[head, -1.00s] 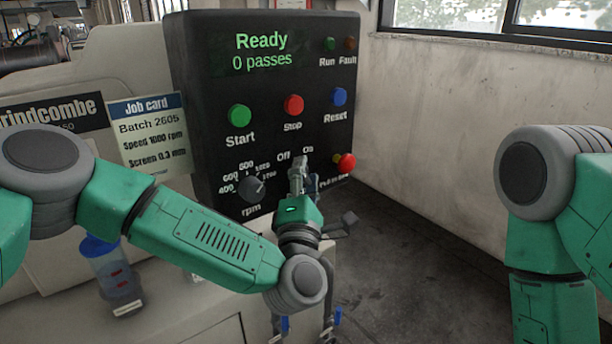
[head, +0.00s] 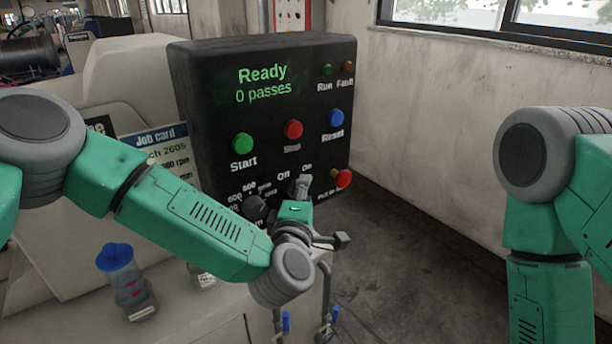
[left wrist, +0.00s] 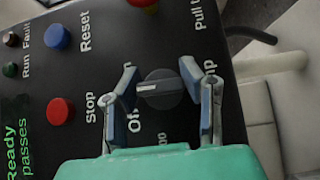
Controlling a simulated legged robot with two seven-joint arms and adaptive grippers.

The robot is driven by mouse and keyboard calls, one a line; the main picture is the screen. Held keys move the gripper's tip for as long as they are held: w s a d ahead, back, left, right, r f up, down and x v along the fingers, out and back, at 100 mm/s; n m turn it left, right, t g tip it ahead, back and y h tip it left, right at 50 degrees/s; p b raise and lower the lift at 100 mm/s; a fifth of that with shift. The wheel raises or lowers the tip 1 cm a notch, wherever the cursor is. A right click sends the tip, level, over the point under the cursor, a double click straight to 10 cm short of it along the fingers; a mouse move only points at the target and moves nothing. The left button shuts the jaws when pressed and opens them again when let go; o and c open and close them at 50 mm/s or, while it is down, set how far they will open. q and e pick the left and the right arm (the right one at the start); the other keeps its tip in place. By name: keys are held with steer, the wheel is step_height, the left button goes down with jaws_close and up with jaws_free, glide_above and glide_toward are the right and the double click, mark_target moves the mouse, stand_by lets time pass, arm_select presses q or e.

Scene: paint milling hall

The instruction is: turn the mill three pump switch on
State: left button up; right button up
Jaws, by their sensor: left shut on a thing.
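The pump switch is a dark round knob (left wrist: 160,90) with a pale pointer line, seen in the left wrist view. Its line points left there, near the Off label; the On label is hidden by a finger. My left gripper (left wrist: 163,95) has a finger on each side of the knob and is shut on it. In the head view the left gripper (head: 303,187) is at the lower right of the black control panel (head: 215,75), below the Off and On labels, and hides the knob. The display reads Ready, 0 passes. My right gripper is out of view.
A red button (head: 343,178) sits just right of the gripper. The rpm knob (head: 254,207) is close on its left. Start, Stop and Reset buttons are above. A blue-capped bottle (head: 122,268) stands at the lower left. Floor right of the panel is clear.

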arm_select(q)
steer(key=m+g+y+p, duration=0.1)
steer(key=m+g+p, duration=0.2)
steer(key=p, duration=0.3)
steer(key=shift+s+f, duration=0.15)
steer(key=shift+a+f+m+g+y+p, duration=0.15)
steer(key=shift+m+g+y+p, duration=0.2)
steer(key=shift+g+p, duration=0.3)
steer(key=o, duration=1.2)
steer(key=shift+s+r, duration=0.3)
steer(key=v, duration=1.1)
steer(key=shift+s+f, duration=0.1)
steer(key=shift+f, duration=0.1)
